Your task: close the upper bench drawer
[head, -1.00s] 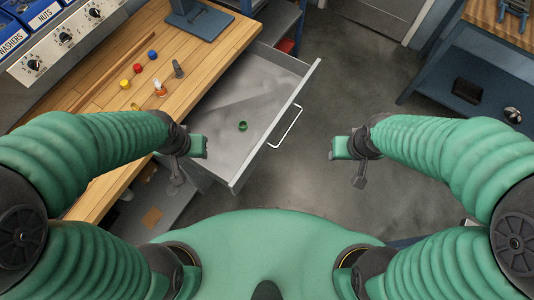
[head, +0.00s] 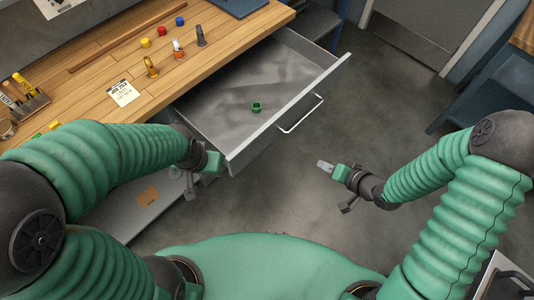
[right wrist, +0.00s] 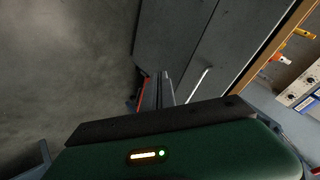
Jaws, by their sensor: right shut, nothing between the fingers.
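The upper bench drawer (head: 236,92) is pulled well out from the wooden bench, in the middle of the head view. Its grey front panel (head: 285,112) carries a pale bar handle (head: 301,114). A small green ring-like part (head: 256,106) lies inside. My right gripper (head: 322,165) is shut and empty, in front of the drawer, below and right of the handle and apart from it. Grey fronts and a pale bar (right wrist: 199,86) show in the right wrist view. My left gripper (head: 215,163) is by the drawer's near front corner; its fingers are not clear, nor whether it touches.
The bench top (head: 110,75) holds small coloured pieces, upright tool-like parts, a paper card (head: 123,93) and a marker holder (head: 24,103). A blue cart (head: 480,88) stands at the right. The floor (head: 390,100) between is clear.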

